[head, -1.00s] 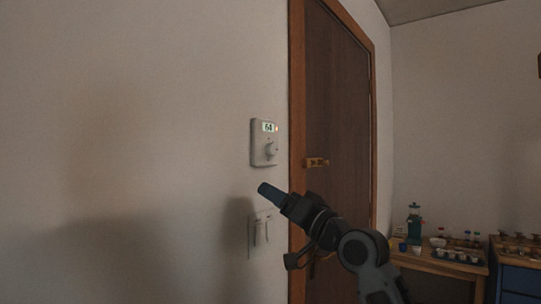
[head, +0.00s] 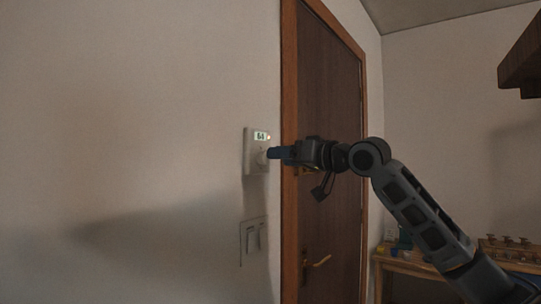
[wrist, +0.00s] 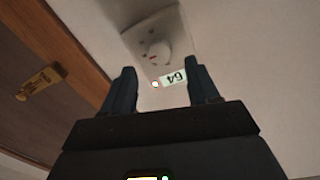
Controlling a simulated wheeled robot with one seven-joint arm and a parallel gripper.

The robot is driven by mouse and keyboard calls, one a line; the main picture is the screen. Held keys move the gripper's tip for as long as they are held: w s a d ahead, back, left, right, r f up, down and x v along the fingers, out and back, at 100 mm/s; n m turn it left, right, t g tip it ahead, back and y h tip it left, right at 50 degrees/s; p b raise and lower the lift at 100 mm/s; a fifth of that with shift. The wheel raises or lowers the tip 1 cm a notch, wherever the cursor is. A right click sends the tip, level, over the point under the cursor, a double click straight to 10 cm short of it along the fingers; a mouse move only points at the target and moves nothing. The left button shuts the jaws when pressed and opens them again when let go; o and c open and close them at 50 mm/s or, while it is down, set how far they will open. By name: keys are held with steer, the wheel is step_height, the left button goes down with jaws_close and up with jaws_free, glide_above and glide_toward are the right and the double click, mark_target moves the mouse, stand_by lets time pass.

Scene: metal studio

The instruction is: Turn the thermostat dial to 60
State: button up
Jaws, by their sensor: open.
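The thermostat (head: 249,153) is a pale plate on the wall left of the door frame, and its lit display reads 64. Its round dial (head: 262,157) is partly behind my fingertips in the head view. In the wrist view the thermostat appears upside down, with the dial (wrist: 158,53) and the display (wrist: 172,78) ahead of my fingers. My gripper (wrist: 160,82) is open and empty, its two dark fingers spread to either side of the display. In the head view my gripper (head: 274,153) is level at dial height; I cannot tell whether it touches the dial.
A double light switch (head: 253,240) sits on the wall below the thermostat. A brown door (head: 325,130) in a wooden frame stands to the right. A wooden table (head: 400,264) with small items is at the lower right, with a dark shelf (head: 522,60) above.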

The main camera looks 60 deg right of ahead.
mark_target(264, 158)
steer(key=w, duration=0.3)
steer(key=w+p, duration=0.1)
steer(key=shift+w+d, duration=0.3)
steer(key=c, duration=1)
